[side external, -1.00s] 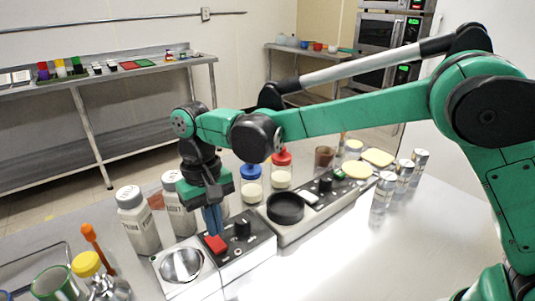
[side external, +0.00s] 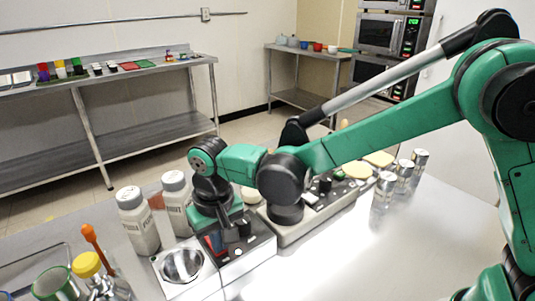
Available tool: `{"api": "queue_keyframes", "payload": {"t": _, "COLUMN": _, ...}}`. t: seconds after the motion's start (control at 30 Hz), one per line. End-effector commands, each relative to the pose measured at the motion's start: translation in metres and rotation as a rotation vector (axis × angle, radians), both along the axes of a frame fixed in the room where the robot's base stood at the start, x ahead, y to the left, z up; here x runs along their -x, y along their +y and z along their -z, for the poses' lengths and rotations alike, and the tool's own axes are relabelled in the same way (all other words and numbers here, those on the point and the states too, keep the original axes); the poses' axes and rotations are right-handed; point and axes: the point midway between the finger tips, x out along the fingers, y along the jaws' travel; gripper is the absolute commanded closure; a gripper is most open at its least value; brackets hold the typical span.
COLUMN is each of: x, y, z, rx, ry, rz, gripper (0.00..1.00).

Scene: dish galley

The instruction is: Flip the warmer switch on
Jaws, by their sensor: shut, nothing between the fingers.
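A dark-faced control unit (side external: 262,250) stands on the counter, beside a round metal bowl set in a white base. A red switch (side external: 208,246) shows in part at its left end, with a black knob (side external: 244,229) to the right.
White-capped bottles (side external: 137,222) stand behind and left of the unit. The metal bowl (side external: 182,265) is close on the left. A second appliance (side external: 325,205) with controls lies to the right, and metal shakers (side external: 384,190) stand beyond it. The front right counter is clear.

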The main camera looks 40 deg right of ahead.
Motion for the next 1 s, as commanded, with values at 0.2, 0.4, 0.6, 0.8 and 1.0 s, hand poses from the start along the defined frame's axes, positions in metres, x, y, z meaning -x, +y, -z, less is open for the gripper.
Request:
{"api": "queue_keyframes", "payload": {"t": 0.2, "x": 0.001, "y": 0.001, "z": 0.008, "rx": -0.009, "ry": 0.002, "rz": -0.002, "gripper": 1.00}}
{"api": "queue_keyframes", "payload": {"t": 0.4, "x": 0.001, "y": 0.001, "z": 0.007, "rx": -0.010, "ry": 0.005, "rz": -0.002, "gripper": 1.00}}
{"api": "queue_keyframes", "payload": {"t": 0.6, "x": -0.008, "y": 0.001, "z": 0.005, "rx": -0.011, "ry": 0.001, "rz": -0.001, "gripper": 1.00}}
{"api": "queue_keyframes", "payload": {"t": 0.8, "x": -0.015, "y": -0.001, "z": 0.003, "rx": -0.005, "ry": -0.002, "rz": -0.002, "gripper": 1.00}}
{"api": "queue_keyframes", "payload": {"t": 1.0, "x": -0.010, "y": -0.002, "z": -0.013, "rx": 0.001, "ry": 0.014, "rz": 0.000, "gripper": 1.00}}
